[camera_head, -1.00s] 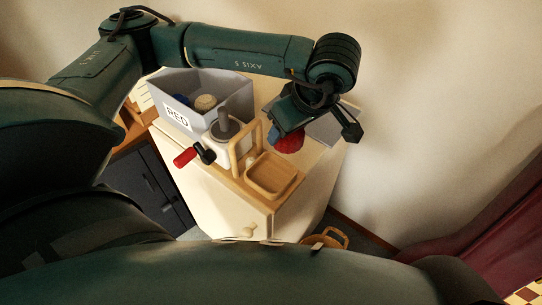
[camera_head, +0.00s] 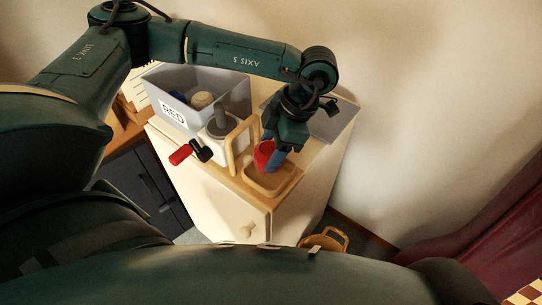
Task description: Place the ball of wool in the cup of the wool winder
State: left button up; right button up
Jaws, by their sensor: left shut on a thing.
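A red ball of wool (camera_head: 263,153) is held between the blue-tipped fingers of my left gripper (camera_head: 268,158). The gripper is shut on it and partly hides it. The wool winder (camera_head: 221,147) has a pale body, a grey spindle, a wooden loop and a red-handled crank on its left. Its square wooden cup (camera_head: 271,193) is at the right end of the wooden base. The ball appears over the cup's back left edge; I cannot tell whether it touches it. My right gripper is not in view.
A grey bin (camera_head: 172,115) labelled RED stands behind the winder, with several balls inside. A grey tray (camera_head: 336,124) lies at the back right of the pale cabinet top (camera_head: 319,152). A wicker basket (camera_head: 326,241) is on the floor below.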

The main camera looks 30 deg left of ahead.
pick_arm(q)
notch_tip(320, 180, down, 3)
jog(key=shift+f, duration=0.4)
jog(key=o, duration=0.5)
jog(key=shift+f, duration=0.15)
jog(key=o, duration=0.5)
